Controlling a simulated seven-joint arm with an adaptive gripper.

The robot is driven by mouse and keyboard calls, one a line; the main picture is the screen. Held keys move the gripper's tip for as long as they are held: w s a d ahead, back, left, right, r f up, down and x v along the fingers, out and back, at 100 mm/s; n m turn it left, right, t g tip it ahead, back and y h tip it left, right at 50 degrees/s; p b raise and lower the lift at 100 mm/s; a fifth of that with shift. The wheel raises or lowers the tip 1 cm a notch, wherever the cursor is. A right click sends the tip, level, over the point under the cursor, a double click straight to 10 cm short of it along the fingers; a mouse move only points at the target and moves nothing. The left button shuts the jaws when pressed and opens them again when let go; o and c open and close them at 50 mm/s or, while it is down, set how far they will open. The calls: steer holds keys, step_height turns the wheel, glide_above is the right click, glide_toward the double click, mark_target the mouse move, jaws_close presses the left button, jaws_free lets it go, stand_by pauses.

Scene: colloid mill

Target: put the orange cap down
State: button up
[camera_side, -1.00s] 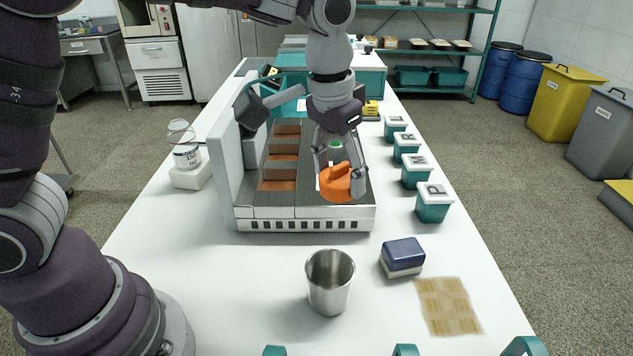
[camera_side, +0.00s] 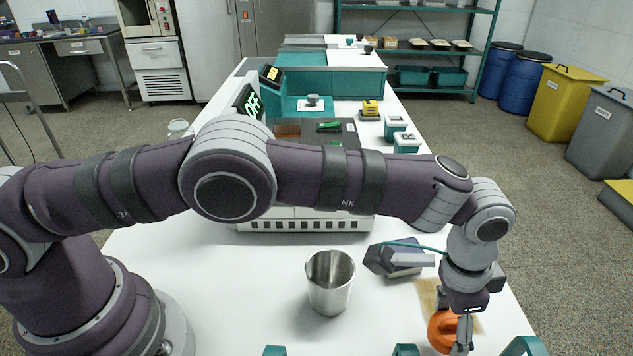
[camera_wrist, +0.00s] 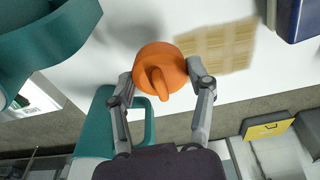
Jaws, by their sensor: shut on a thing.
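The orange cap (camera_side: 442,330) is round with a raised ridge across its top. In the side view it is low at the front right of the white table, in front of the woven tan mat. My gripper (camera_side: 458,335) is over it, partly hiding it. In the wrist view my gripper (camera_wrist: 168,78) has one finger on each side of the cap (camera_wrist: 160,62), shut on it, with the ridge between the fingers. Whether the cap touches the table cannot be told.
The woven mat (camera_wrist: 215,45) lies bare beside the cap. A steel cup (camera_side: 330,290) stands to the left. Teal handles (camera_side: 405,350) rise at the table's front edge. Bare table lies around the cup.

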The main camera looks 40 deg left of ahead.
mark_target(446, 328)
steer(key=shift+f, duration=1.7)
steer(key=shift+f, duration=0.1)
steer(key=o, duration=1.1)
